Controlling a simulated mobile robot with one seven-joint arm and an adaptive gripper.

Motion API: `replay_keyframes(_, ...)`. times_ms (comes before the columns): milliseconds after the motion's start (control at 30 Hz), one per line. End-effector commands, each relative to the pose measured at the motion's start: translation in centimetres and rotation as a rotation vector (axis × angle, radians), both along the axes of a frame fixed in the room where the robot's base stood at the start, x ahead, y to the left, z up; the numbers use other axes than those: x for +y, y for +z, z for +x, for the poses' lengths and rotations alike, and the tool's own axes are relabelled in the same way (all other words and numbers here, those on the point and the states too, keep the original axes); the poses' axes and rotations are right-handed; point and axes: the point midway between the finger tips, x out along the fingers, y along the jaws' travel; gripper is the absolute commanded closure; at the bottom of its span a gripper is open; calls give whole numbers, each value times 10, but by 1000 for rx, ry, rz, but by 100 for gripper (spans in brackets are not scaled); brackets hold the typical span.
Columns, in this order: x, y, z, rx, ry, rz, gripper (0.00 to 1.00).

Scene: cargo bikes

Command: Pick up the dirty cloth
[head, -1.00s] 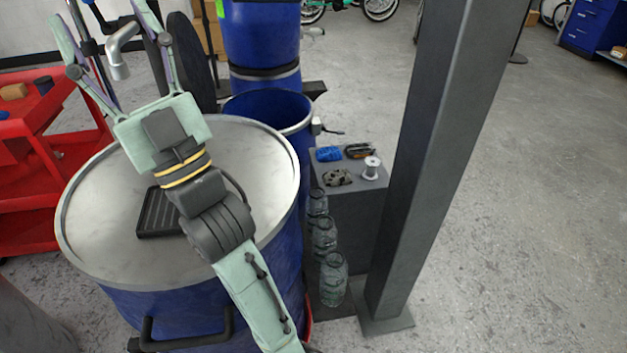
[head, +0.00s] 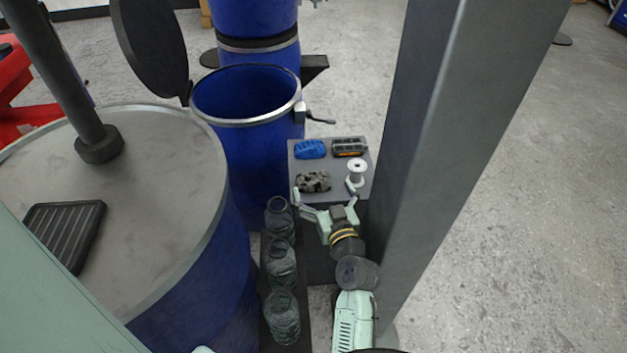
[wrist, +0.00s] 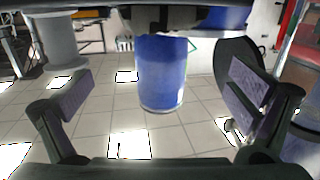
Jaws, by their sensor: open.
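The dirty cloth (head: 313,181), a crumpled grey and dark mottled piece, lies on the near left part of a small grey stand's top (head: 338,164) in the head view. My gripper (head: 325,195) is open and empty, just in front of the stand, close to the cloth. I cannot tell from the head view how high it is above the top. In the wrist view my gripper (wrist: 160,95) shows its two fingers wide apart with nothing between them. The cloth does not show there.
A blue cloth (head: 310,149), a dark orange-marked item (head: 349,147) and a white spool (head: 356,172) share the stand. Glass jars (head: 281,262) stand at left in front. A grey post (head: 440,150) rises close on the right. An open blue barrel (head: 247,100) stands behind left.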

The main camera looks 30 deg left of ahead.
Motion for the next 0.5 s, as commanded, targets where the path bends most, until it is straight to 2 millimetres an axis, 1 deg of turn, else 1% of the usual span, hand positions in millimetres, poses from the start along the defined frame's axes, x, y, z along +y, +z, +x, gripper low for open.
replay_keyframes(33, 1, -14, -1, 4, 3, 0, 0)
replay_keyframes(133, 1, -29, 0, 1, 1, 0, 0)
replay_keyframes(200, 8, -24, 6, -3, 2, 3, 0)
replay_keyframes(367, 15, -26, 12, -1, 1, 2, 0)
replay_keyframes(500, 28, -24, 24, -3, 1, 3, 0)
